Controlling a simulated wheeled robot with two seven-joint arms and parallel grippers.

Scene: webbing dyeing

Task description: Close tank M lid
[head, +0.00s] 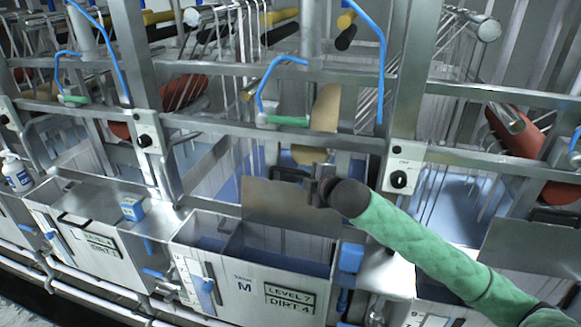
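Tank M (237,300) is the pale metal tank at the lower middle, with "M", "LEVEL 7" and "DIRT 4" on its front. Its top is open in front, and blue-grey liquid shows inside. Its lid (285,205) is a grey metal plate standing tilted over the tank's rear part. A dark handle (288,174) shows at the lid's upper edge. My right gripper (313,186), on the green-sleeved arm from the lower right, is at the handle's right end. Its fingers are small and partly hidden, so its grip is unclear. My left gripper is out of view.
Another tank lid (530,252) stands at the right. Metal rails and a post with a switch box (400,172) rise behind tank M.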

